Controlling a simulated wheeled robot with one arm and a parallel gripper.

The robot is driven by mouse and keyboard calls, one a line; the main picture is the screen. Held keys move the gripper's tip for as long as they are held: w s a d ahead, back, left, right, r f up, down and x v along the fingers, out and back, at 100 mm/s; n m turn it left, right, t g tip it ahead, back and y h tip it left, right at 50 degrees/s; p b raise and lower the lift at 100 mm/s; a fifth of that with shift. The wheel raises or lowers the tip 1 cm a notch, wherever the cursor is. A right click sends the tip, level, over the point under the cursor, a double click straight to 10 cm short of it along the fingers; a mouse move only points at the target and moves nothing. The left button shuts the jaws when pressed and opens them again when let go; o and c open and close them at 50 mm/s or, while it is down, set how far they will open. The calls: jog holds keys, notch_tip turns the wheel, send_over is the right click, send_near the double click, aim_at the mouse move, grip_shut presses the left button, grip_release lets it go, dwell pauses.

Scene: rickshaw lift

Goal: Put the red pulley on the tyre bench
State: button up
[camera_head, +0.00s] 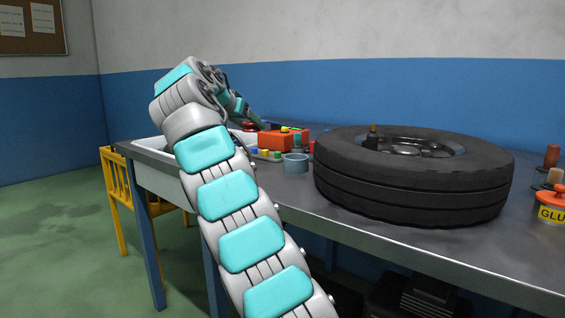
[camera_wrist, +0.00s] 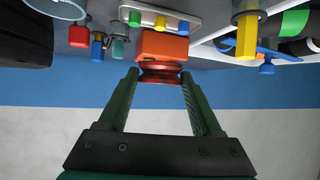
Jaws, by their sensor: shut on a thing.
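The red pulley (camera_wrist: 160,72) is a small grooved wheel. In the wrist view it sits between the two green fingertips of my gripper (camera_wrist: 159,76), which is shut on it. In the head view the red pulley (camera_head: 249,126) shows only as a small red patch beside my gripper (camera_head: 252,119), above the left part of the bench, partly hidden by my arm. The tyre bench (camera_head: 420,243) has a grey metal top and carries a big black tyre (camera_head: 410,193). I cannot tell whether the pulley touches anything below it.
An orange-red box (camera_head: 281,140) stands close to the pulley, with several small coloured parts around it. A blue-grey cup (camera_head: 296,162) stands left of the tyre. A white tray (camera_head: 152,144) is at the left end. A glue pot (camera_head: 551,206) is at the right. The front strip is bare.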

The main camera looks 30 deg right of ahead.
notch_tip(320, 180, down, 4)
jog(key=shift+s+b, duration=0.1)
jog(key=shift+b, duration=0.95)
jog(key=shift+f, duration=0.7)
jog(key=shift+f, duration=0.1)
jog(key=shift+f+b, duration=0.5)
jog(key=shift+f, duration=1.3)
jog(key=shift+f, duration=0.2)
jog(key=o, duration=1.4)
jog(key=shift+c, duration=0.2)
jog(key=shift+r, duration=0.1)
